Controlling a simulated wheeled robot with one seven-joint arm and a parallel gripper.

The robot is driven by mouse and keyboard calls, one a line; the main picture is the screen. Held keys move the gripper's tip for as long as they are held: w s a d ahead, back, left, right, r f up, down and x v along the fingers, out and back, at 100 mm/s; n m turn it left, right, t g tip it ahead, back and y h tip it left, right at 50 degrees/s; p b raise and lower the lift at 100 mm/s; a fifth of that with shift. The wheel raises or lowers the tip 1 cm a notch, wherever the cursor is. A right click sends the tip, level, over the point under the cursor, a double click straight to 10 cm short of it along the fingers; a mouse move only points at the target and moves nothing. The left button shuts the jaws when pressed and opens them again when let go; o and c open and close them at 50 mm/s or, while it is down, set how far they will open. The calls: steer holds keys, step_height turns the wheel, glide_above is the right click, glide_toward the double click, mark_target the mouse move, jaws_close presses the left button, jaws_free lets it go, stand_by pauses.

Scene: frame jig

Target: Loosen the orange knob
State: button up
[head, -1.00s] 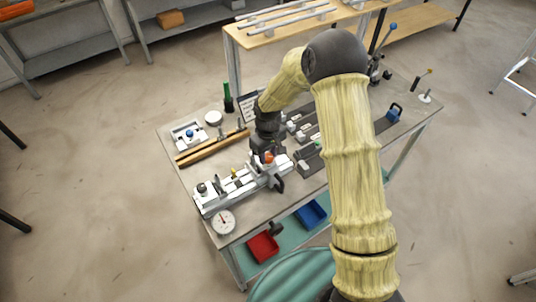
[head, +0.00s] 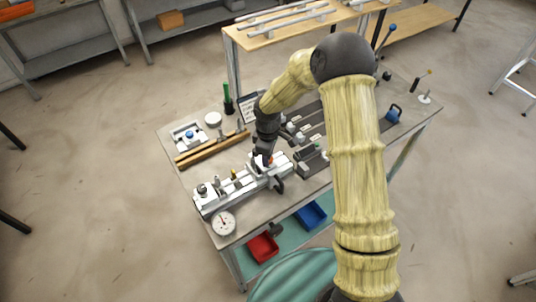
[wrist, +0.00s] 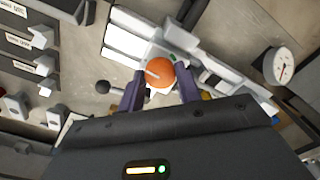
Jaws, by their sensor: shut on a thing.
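The orange knob (wrist: 160,73) sits on the white and grey jig, and a pale line marks its top. In the head view it is mostly hidden by my gripper. My gripper (wrist: 158,88) is over the knob from above, with one dark finger on each side, shut on it. In the head view my gripper (head: 264,158) is at the right part of the jig (head: 222,190). Whether the knob is loose cannot be told.
A dial gauge (head: 223,223) lies at the table's front left corner. A black ball-ended lever (wrist: 103,87) is left of the knob. Wooden bars (head: 212,149) lie behind the jig. Dark labelled fixtures (head: 308,155) stand to its right. Red (head: 263,247) and blue (head: 311,215) bins are below.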

steer(key=shift+w+a+r, duration=0.1)
steer(key=shift+r, duration=0.05)
steer(key=o, duration=1)
step_height(320, 180, up, 17)
steer(key=b, duration=0.3)
steer(key=shift+r, duration=0.1)
